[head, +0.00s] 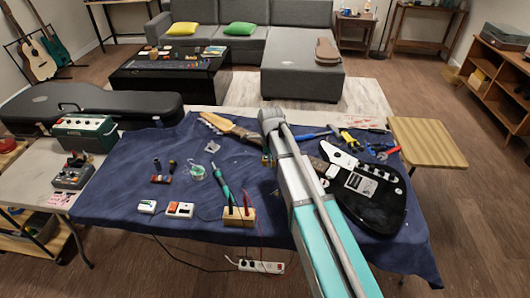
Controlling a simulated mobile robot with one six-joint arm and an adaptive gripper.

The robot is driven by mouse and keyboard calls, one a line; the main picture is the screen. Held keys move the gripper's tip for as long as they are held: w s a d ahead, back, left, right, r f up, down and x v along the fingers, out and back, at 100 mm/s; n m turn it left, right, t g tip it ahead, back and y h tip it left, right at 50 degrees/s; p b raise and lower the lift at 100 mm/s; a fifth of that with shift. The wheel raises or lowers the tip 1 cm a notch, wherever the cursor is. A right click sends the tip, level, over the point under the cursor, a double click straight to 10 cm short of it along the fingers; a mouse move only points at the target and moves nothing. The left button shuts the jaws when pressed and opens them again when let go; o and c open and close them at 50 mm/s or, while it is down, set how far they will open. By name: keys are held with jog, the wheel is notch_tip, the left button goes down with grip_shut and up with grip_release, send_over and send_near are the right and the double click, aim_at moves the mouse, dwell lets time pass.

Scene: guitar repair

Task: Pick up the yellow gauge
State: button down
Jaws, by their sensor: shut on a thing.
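I cannot make out the yellow gauge with certainty. A small yellow-and-dark item (347,138) lies at the back right of the blue cloth, among other tools; its shape is too small to tell. My grey and turquoise arm reaches up from the lower right over the middle of the table, its bent joint above the cloth. I cannot make out my gripper or its fingertips, nor anything held in it. The arm covers part of the cloth behind it.
A black guitar body (372,197) lies right of my arm, a wooden guitar neck (228,128) at the back. A soldering iron (220,180), wooden block (238,216) and small pedals (180,209) stand left. A wooden stool (428,140) is beyond the right edge.

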jog(key=s+d+r+p, duration=0.2)
jog(key=s, duration=0.3)
jog(key=shift+s+r, duration=0.15)
jog(key=shift+r, duration=0.15)
jog(key=shift+s+d, duration=0.1)
dwell(1.5)
